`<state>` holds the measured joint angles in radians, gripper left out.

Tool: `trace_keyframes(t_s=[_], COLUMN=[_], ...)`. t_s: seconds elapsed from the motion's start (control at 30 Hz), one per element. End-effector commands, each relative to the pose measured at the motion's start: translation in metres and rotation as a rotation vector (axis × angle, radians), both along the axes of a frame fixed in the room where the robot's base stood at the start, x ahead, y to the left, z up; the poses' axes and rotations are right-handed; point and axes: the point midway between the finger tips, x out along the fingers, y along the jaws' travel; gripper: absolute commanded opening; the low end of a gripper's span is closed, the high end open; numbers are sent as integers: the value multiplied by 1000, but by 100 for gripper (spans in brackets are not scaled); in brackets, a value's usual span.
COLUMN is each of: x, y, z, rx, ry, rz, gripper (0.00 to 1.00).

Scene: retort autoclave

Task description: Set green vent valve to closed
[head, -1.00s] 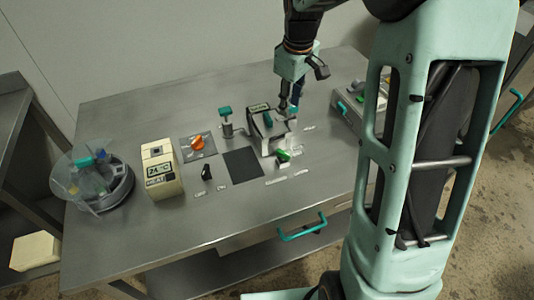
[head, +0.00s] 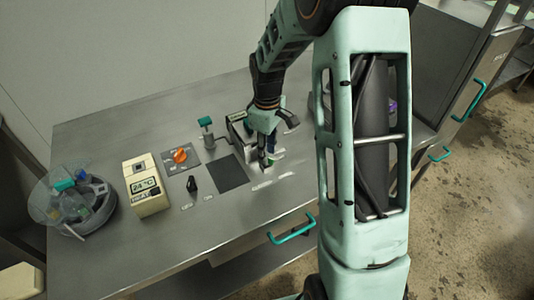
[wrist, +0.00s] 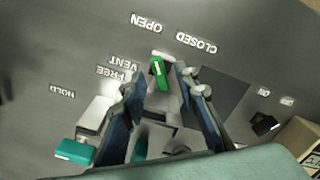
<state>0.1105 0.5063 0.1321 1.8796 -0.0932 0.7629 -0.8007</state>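The green vent valve handle (wrist: 159,74) shows in the wrist view, on a pale base on the steel bench top. It lies roughly along the line toward the OPEN label (wrist: 147,22), with the CLOSED label (wrist: 197,42) off to its right. My gripper (wrist: 161,77) is open, with one blue-padded finger on each side of the handle. Whether a finger touches it I cannot tell. In the head view my gripper (head: 264,163) is down at the valve and hides most of it.
A black-and-white fixture (head: 237,122) stands just behind my gripper. A teal-handled lever (head: 206,123), orange knob (head: 180,156), black knob (head: 192,185) and temperature box (head: 145,187) are to the left. A dark panel (head: 228,173) lies flat beside the valve.

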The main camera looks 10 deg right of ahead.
Motion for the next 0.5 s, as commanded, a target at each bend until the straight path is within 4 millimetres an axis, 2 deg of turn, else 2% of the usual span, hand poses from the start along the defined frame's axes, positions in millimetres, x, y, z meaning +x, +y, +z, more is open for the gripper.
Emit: trace_keyframes(t_s=[0.13, 0.4, 0.5], x=[0, 0, 0], y=[0, 0, 0], z=[-10, -12, -11], rx=[0, 0, 0], ry=[0, -1, -1], rz=[0, -1, -1], gripper=[28, 28, 19])
